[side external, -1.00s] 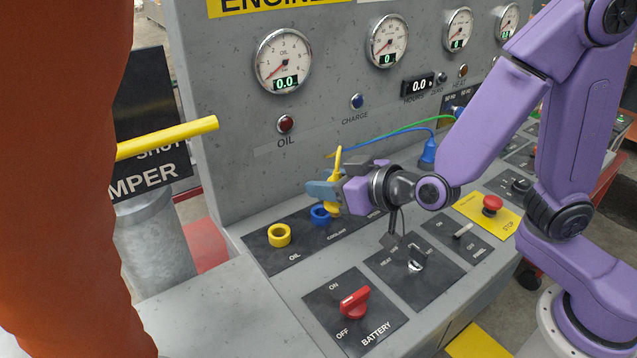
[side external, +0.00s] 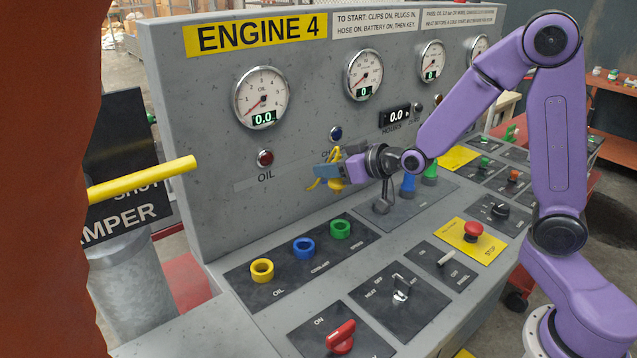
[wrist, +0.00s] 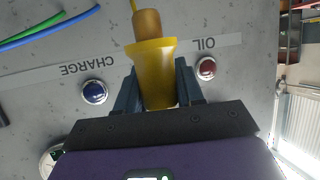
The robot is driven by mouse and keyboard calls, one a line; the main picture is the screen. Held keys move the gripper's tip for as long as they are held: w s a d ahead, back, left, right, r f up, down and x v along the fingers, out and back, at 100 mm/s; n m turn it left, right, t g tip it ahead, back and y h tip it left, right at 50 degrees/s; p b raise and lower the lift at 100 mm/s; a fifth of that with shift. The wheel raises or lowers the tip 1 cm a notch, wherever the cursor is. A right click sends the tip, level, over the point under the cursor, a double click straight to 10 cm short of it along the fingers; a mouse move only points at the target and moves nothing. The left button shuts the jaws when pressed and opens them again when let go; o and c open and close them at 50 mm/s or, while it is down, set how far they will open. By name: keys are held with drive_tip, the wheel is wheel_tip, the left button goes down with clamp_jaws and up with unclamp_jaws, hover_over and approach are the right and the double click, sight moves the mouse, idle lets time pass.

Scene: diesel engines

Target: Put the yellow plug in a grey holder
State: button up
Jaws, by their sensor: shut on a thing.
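My gripper (side external: 332,172) is shut on the yellow plug (side external: 337,183) and holds it in the air in front of the grey panel, above the row of coloured sockets. In the wrist view the yellow plug (wrist: 153,75) sits between the two dark fingers, with its yellow cable leaving the narrow end. A blue plug (side external: 408,183) and a green plug (side external: 430,172) stand upright on a dark plate to the right of my gripper.
Yellow (side external: 262,270), blue (side external: 304,248) and green (side external: 340,229) ring sockets are empty on the sloping desk. A red battery switch (side external: 341,337), a key switch (side external: 401,288) and a red stop button (side external: 473,231) stick up. Gauges line the upright panel.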

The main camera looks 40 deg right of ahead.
drive_tip(key=w+d+f, duration=0.2)
drive_tip(key=d, duration=0.6)
hover_over(377, 200)
drive_tip(key=f, duration=0.2)
drive_tip(key=shift+a+f, duration=0.15)
drive_tip(key=shift+f, duration=4.1)
drive_tip(key=o, duration=1.2)
drive_tip(key=shift+c, duration=0.2)
drive_tip(key=v, duration=0.7)
drive_tip(key=shift+s, duration=0.2)
